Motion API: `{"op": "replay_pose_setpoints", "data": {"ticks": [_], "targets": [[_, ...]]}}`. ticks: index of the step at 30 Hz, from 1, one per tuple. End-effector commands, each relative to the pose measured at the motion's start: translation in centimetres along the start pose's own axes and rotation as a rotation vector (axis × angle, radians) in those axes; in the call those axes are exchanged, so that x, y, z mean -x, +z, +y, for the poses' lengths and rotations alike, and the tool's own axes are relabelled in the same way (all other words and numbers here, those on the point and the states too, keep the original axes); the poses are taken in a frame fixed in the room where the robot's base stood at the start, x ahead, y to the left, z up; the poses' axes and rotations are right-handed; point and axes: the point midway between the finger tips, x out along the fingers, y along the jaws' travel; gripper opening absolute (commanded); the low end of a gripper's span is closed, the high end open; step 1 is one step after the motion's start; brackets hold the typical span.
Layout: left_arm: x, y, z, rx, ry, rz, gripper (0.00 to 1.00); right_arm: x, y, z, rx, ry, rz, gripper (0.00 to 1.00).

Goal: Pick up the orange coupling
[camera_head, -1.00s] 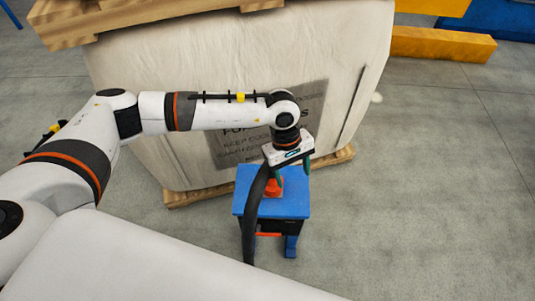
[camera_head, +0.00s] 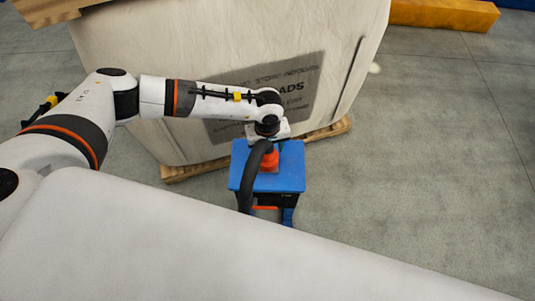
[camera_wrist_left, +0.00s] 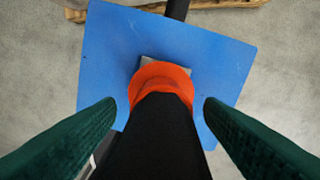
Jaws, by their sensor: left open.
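The orange coupling (camera_head: 269,161) stands on a small blue-topped stand (camera_head: 287,182), with a thick black hose (camera_head: 247,185) arching off it. In the left wrist view the orange coupling (camera_wrist_left: 160,78) lies ahead between my fingers, and the black hose (camera_wrist_left: 155,140) runs from it toward the camera. A grey piece shows behind the coupling on the blue top (camera_wrist_left: 220,60). My left gripper (camera_wrist_left: 160,108) is open, with one green finger on each side of the hose and coupling, apart from both. In the head view my left gripper (camera_head: 275,142) is partly hidden at the coupling. My right gripper is not in view.
A large wrapped bale (camera_head: 240,50) on a wooden pallet (camera_head: 335,128) stands close behind the stand. A yellow beam (camera_head: 440,13) lies at the back right. The grey floor (camera_head: 430,180) to the right is clear.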

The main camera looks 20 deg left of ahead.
Motion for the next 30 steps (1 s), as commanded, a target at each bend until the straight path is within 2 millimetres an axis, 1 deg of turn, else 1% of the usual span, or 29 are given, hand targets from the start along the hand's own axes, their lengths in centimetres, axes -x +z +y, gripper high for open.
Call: {"op": "replay_pose_setpoints", "data": {"ticks": [1,4,11,12,14,21,27,30], "targets": [[-0.71,-0.06,-0.02,0.000,0.001,0.001,0.62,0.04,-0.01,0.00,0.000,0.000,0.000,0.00],[-1.48,-0.02,-0.03,0.000,0.000,0.000,0.62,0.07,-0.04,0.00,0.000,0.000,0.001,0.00],[-1.65,0.01,-0.05,0.000,-0.001,-0.001,0.62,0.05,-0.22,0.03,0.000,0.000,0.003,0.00],[-1.65,0.01,-0.05,0.000,-0.001,-0.001,0.59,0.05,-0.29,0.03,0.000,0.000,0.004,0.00],[-1.64,0.01,-0.05,0.000,-0.001,-0.001,0.49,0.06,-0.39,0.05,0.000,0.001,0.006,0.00],[-1.62,0.02,-0.04,0.001,-0.001,-0.001,0.10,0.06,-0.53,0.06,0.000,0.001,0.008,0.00],[-1.55,0.04,-0.07,0.001,-0.002,-0.001,0.10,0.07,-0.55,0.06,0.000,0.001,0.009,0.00],[-1.04,0.06,-0.09,0.000,-0.003,-0.001,0.10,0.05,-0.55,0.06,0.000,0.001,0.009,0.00]]}}
